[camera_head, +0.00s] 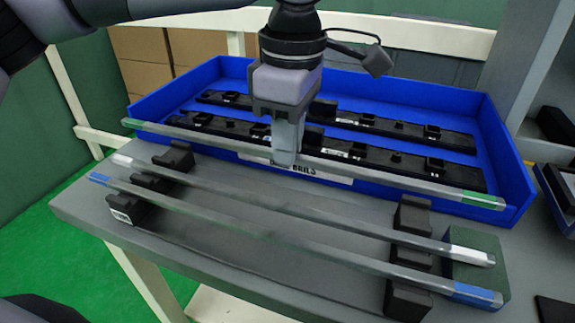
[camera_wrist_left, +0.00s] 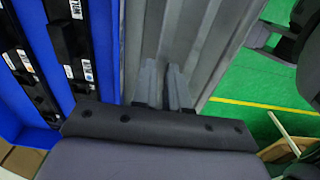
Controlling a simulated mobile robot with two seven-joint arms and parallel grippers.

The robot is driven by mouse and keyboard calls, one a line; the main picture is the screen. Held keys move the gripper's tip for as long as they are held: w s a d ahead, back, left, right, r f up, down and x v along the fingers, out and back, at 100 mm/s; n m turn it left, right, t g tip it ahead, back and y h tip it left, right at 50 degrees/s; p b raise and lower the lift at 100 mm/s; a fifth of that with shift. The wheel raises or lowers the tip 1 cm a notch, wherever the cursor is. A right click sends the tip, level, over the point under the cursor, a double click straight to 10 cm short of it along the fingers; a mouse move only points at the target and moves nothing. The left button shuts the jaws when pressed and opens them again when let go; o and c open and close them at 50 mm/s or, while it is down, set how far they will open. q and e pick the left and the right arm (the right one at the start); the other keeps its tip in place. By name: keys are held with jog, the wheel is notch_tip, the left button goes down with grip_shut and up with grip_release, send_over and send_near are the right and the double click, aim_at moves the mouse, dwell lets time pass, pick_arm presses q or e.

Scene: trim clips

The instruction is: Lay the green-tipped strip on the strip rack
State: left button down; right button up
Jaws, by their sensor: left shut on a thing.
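The green-tipped strip (camera_head: 400,180) is a long grey bar with green ends. My left gripper (camera_head: 285,158) is shut on it near its middle and holds it along the front wall of the blue bin, behind the rack. The strip rack has black notched supports at the left (camera_head: 122,206) and right (camera_head: 408,300). A white-tipped strip (camera_head: 300,212) and a blue-tipped strip (camera_head: 280,236) lie across these supports, in front of the held strip. In the left wrist view, the fingers (camera_wrist_left: 165,88) are close together over grey strips. My right gripper is not in view.
The blue bin (camera_head: 512,165) behind holds several black rails (camera_head: 390,125). A dark green block (camera_head: 480,258) stands beside the right support. The grey table (camera_head: 250,275) is clear between the supports. A grey post (camera_head: 535,60) rises at the right.

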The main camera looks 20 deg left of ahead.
pick_arm(q)
jog(key=shift+f, duration=2)
jog(key=shift+f, duration=0.1)
jog(key=shift+f+b, duration=0.15)
jog(key=shift+b, duration=0.25)
jog(key=c, duration=1.1)
grip_release()
jog(key=shift+c, duration=0.2)
jog(key=shift+r, duration=0.2)
jog(key=shift+r+p, duration=0.3)
notch_tip(320, 180, up, 12)
jog(key=p, duration=0.1)
jog(key=shift+d+f, duration=0.25)
